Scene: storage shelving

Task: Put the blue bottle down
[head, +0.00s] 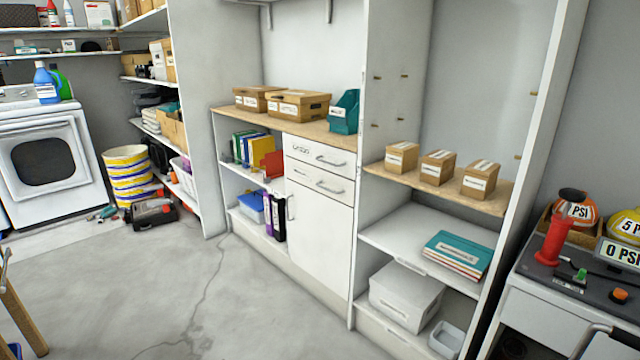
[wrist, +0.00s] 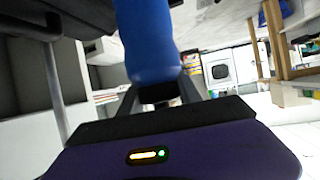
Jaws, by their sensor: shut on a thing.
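A blue bottle (wrist: 150,42) fills the upper middle of the wrist view, close to the camera; its top end is cut off by the picture edge. My gripper (wrist: 160,90) is shut on it, with a dark finger on each side of its lower, black part. The bottle is held in the air, and I cannot tell what lies directly beneath it. My gripper does not show in the head view. Another blue bottle (head: 46,84), with a white label, stands on the washing machine (head: 42,160) at the far left of the head view.
The shelving unit has a wooden counter (head: 262,124) with boxes and a shelf (head: 455,191) with small cartons. A white shelf (head: 405,232) holds teal folders. A workbench (head: 545,290) with a red tool stands at right. The grey floor (head: 130,290) is mostly clear.

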